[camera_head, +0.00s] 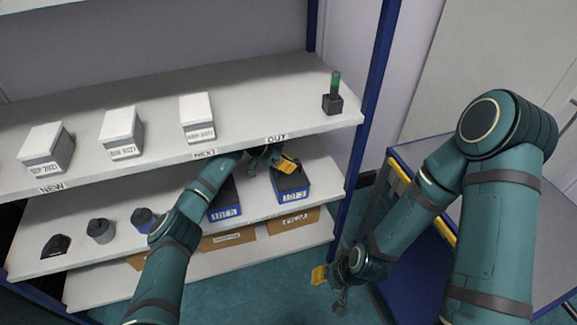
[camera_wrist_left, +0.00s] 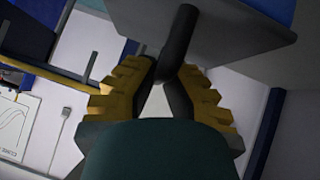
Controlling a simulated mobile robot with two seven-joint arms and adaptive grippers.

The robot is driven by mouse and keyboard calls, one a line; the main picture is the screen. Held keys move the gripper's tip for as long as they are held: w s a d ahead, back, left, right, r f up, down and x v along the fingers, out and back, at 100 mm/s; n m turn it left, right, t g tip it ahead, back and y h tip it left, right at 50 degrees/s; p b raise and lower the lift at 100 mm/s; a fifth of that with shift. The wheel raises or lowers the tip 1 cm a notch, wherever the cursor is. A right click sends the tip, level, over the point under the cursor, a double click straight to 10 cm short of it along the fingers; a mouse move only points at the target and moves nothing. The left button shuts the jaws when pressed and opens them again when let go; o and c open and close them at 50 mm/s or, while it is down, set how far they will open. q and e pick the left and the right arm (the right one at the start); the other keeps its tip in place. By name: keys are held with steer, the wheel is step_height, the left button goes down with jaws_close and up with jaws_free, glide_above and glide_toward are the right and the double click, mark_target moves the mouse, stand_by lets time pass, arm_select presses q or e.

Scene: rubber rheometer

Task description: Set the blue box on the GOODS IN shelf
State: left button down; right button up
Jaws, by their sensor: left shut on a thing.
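A blue box (camera_head: 291,188) with a dark top and a white label is at the right end of the middle shelf (camera_head: 318,181), under my left gripper (camera_head: 278,160). I cannot tell whether it touches the shelf. In the left wrist view the yellow-padded fingers (camera_wrist_left: 170,90) are shut on a dark handle (camera_wrist_left: 180,45) on a grey-blue body. A second blue box (camera_head: 224,213) stands to its left, partly hidden by my left arm. My right gripper (camera_head: 329,291) hangs low, fingers apart and empty. I cannot read a GOODS IN label.
The upper shelf (camera_head: 250,100), close above my left gripper, carries white-lidded boxes (camera_head: 121,132) and a green-topped dark item (camera_head: 333,95). The middle shelf also holds dark round items (camera_head: 100,231). Cardboard boxes (camera_head: 230,240) sit below. A blue post (camera_head: 362,120) stands at right.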

arm_select(q)
steer(key=c, duration=1.1)
jaws_free()
steer(key=shift+c, duration=0.2)
steer(key=shift+a+r+p, duration=0.3)
steer(key=shift+r, duration=0.1)
steer(key=s+a+p, duration=0.1)
steer(key=a+p, duration=0.1)
steer(key=a, duration=1)
steer(key=shift+s+a, duration=0.15)
steer(key=shift+s, duration=0.1)
